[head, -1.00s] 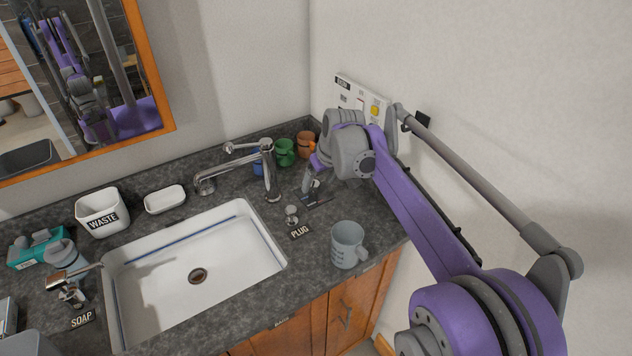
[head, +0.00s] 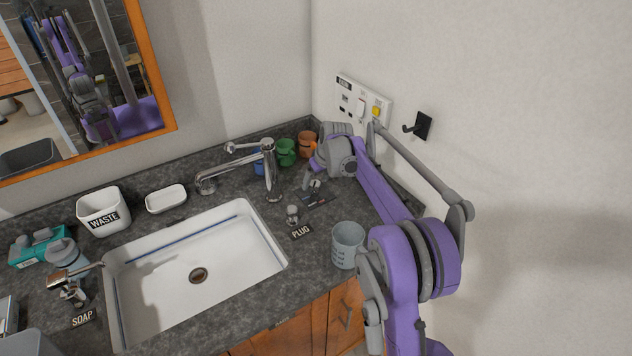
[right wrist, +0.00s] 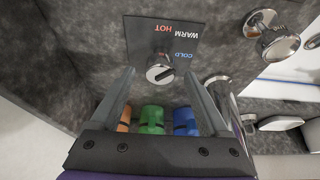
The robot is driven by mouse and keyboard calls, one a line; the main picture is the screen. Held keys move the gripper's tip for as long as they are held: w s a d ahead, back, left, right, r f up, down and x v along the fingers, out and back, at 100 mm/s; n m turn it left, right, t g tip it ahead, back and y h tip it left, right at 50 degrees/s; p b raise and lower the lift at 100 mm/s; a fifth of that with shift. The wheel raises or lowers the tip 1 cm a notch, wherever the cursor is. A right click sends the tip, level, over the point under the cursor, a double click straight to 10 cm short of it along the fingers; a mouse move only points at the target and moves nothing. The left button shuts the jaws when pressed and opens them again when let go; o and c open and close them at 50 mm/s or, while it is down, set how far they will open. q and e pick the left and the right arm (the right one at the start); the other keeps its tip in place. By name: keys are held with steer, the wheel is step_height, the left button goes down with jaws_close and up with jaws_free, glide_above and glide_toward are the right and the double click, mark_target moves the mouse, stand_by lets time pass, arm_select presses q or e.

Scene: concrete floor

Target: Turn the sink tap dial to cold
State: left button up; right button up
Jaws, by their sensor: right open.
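The tap dial (right wrist: 160,68) is a small round chrome knob with a dark mark on its top, in the right wrist view. It stands by a dark plate (right wrist: 142,30) lettered HOT, WARM and COLD. I cannot tell for sure which word the mark points at. In the head view the dial (head: 316,184) is small and partly hidden by my right gripper (head: 311,178). My right gripper (right wrist: 159,76) is open, with its fingertips on either side of the dial and nothing visibly gripped. The chrome tap (head: 268,165) rises behind the white sink (head: 235,250). My left gripper is out of view.
Blue, green (head: 286,150) and orange (head: 306,145) mugs stand close behind the dial. A wall panel (head: 362,100) and black hook (head: 422,124) are on the right wall.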

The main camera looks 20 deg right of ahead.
steer(key=shift+w+f, duration=0.2)
steer(key=shift+f, duration=0.25)
jaws_close()
stand_by(0.3)
steer(key=m, duration=0.1)
steer(key=m+h, duration=0.1)
steer(key=m, duration=0.1)
steer(key=shift+a+m, duration=0.2)
steer(key=shift+m, duration=0.1)
steer(key=m+h, duration=0.1)
steer(key=m, duration=0.1)
steer(key=m+h, duration=0.1)
steer(key=m, duration=0.2)
steer(key=shift+a+g, duration=0.1)
steer(key=shift+g, duration=0.3)
steer(key=shift+m, duration=0.3)
